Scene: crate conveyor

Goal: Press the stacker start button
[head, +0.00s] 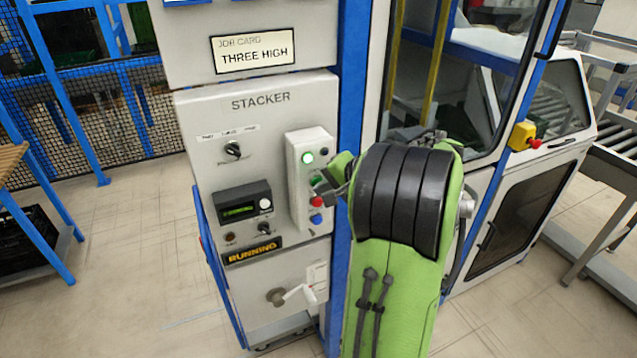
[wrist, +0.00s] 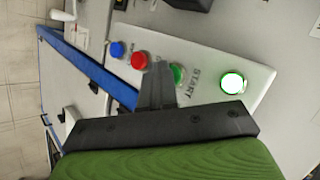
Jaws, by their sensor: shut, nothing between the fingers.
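The stacker control panel (head: 262,115) carries a pale button box (head: 297,150). In the wrist view, the green button (wrist: 178,73) has the label START beside it. The red button (wrist: 139,60) and blue button (wrist: 117,48) are in line with it, and a lit green-white lamp (wrist: 232,83) is at the other end. My gripper (wrist: 158,68) is shut and empty, its tips right beside the green button, on the side towards the red one, partly covering it. I cannot tell whether they touch it. In the head view, my gripper (head: 318,186) hides the green button.
A job card (head: 254,52) reads THREE HIGH. The panel also has a selector knob (head: 233,150), a small display (head: 238,211), a RUNNING sign (head: 253,251) and a crank handle (head: 297,292). A blue post (head: 350,80) and a glazed guard (head: 480,90) stand to the right.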

